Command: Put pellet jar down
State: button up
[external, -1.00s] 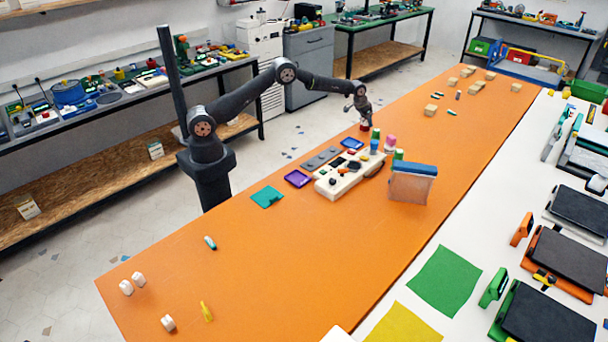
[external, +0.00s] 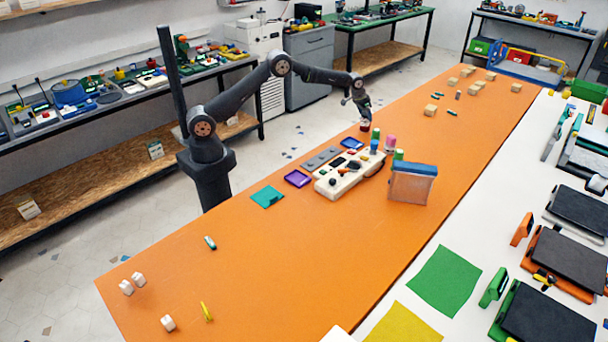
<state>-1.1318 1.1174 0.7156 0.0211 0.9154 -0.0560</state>
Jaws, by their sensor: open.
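A small jar with a red part (external: 365,127) stands on the orange table near its far left edge. I take it for the pellet jar, though it is too small to tell for sure. My gripper (external: 364,117) points down directly above it and is open. The fingers are tiny here, and I cannot tell whether they still touch the jar. Other small jars stand close by: a green and blue one (external: 375,141), a pink-topped one (external: 390,143) and a green-topped one (external: 398,155).
Small wooden blocks (external: 430,110) lie farther back. The orange table (external: 270,270) has wide bare areas.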

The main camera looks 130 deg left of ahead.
aim_at(367, 120)
jog(key=v, duration=0.7)
jog(key=shift+r, duration=0.15)
jog(key=x, duration=1.2)
jog(key=shift+f, duration=0.25)
notch_tip(367, 120, up, 2)
jog(key=shift+d, duration=0.1)
jog(key=shift+r, duration=0.25)
